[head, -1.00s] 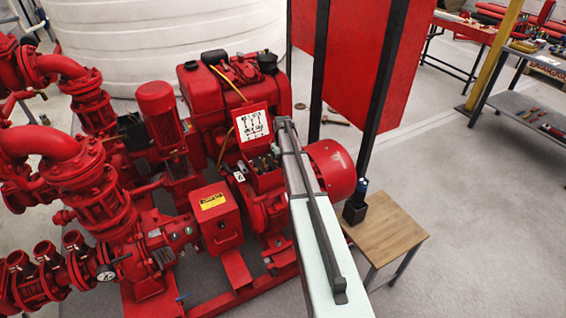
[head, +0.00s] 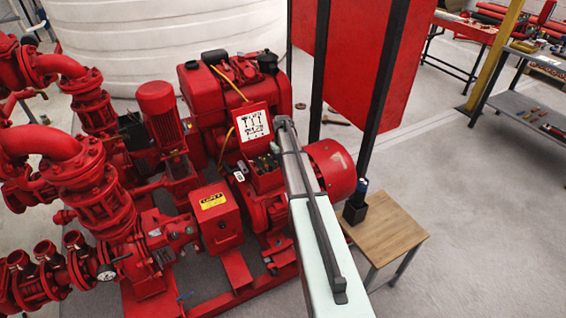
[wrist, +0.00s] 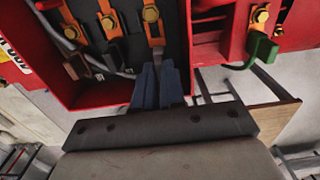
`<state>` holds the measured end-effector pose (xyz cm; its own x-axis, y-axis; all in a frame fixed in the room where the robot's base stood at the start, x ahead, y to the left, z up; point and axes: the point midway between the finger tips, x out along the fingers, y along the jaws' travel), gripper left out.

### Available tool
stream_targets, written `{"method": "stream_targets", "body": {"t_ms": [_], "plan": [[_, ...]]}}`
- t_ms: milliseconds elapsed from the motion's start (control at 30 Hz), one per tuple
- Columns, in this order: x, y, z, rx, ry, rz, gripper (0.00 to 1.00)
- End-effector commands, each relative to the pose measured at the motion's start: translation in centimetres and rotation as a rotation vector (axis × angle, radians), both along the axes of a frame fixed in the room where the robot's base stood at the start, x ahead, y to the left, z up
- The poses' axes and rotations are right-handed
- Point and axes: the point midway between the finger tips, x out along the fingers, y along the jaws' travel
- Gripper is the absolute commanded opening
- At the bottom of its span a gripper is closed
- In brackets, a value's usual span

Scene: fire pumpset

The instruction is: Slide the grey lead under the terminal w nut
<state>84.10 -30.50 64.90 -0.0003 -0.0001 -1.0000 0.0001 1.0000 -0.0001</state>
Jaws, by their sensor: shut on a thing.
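In the wrist view my gripper (wrist: 157,76) has its blue fingers shut on the end of the grey lead, at the front of the open red terminal box (wrist: 85,98). The grey lead (wrist: 95,64) runs from the left side of the box toward the fingers; its gripped end is mostly hidden. Just beyond the fingertips is a copper bar with a brass nut (wrist: 150,15). Two more brass nuts, a middle one (wrist: 107,22) and a left one (wrist: 70,32), sit on copper bars to the left. I cannot read which terminal is w. In the head view the box (head: 264,176) is partly hidden by my arm.
Right of the box wall, a green lead (wrist: 262,50) hooks near another brass nut (wrist: 262,17). The red box walls stand close around the fingers. A small wooden table (head: 390,235) with a black holder (head: 354,210) stands to the right.

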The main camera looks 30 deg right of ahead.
Motion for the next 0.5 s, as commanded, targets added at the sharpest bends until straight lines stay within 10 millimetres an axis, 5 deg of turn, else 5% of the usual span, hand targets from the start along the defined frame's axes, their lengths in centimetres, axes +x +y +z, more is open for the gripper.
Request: {"method": "stream_targets", "body": {"t_ms": [500], "plan": [[0.88,-0.01,0.0,0.0,0.0,0.0,0.0]]}}
